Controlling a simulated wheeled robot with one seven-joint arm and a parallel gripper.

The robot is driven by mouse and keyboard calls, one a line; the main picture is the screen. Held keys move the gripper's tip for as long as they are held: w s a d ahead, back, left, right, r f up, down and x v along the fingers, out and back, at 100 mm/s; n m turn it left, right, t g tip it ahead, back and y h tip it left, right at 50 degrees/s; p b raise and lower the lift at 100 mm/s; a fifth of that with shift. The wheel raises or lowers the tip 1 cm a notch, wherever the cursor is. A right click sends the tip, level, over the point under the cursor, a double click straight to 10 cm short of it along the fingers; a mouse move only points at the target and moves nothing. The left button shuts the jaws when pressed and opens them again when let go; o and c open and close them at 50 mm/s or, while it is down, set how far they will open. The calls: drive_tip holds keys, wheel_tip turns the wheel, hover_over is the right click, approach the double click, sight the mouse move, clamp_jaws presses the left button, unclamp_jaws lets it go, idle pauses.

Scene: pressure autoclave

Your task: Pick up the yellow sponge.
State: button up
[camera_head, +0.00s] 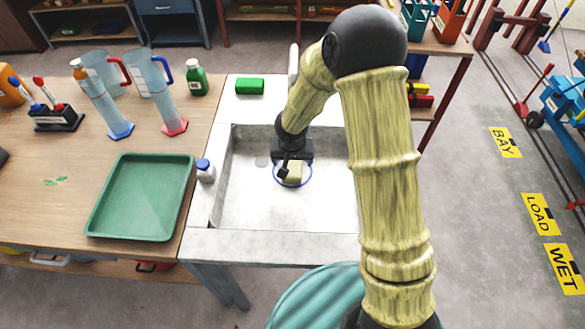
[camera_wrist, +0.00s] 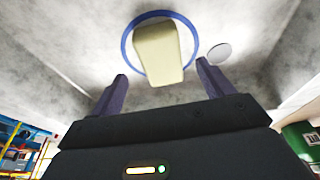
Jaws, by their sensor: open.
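The pale yellow sponge (camera_head: 295,171) lies in the sink basin, on or inside a plate or ring with a blue rim (camera_head: 305,182). In the wrist view the sponge (camera_wrist: 157,52) shows ahead of the fingers, within the blue rim (camera_wrist: 126,45). My gripper (camera_head: 286,168) reaches down into the basin and partly covers the sponge in the head view. In the wrist view my gripper (camera_wrist: 161,80) is open, with one finger to each side of the sponge's near end. I cannot tell whether the fingers touch it.
The grey sink (camera_head: 240,245) has raised walls around the sponge. A white and blue bottle (camera_head: 205,171) stands on its left rim; a green block (camera_head: 250,86) lies behind the basin. A green tray (camera_head: 140,237), measuring cylinders (camera_head: 160,90) and a green bottle (camera_head: 196,78) stand on the left bench.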

sight(293, 165)
drive_tip(key=x, duration=0.5)
drive_tip(key=shift+w+a+f, duration=0.1)
drive_tip(key=shift+w, duration=0.1)
idle(0.5)
drive_tip(key=c, duration=1.1)
drive_tip(key=shift+s+r, duration=0.2)
drive_tip(key=shift+r, duration=0.4)
wheel_tip(293, 165, up, 11)
drive_tip(key=p, duration=0.2)
drive_tip(key=s+b, duration=0.2)
drive_tip(key=s, duration=0.4)
drive_tip(key=s+b, duration=0.2)
drive_tip(key=s, duration=0.5)
drive_tip(key=s+b, duration=0.3)
drive_tip(key=s, duration=0.3)
drive_tip(key=shift+s+a+f, duration=0.3)
drive_tip(key=shift+s+a, duration=0.05)
drive_tip(key=shift+a, duration=0.05)
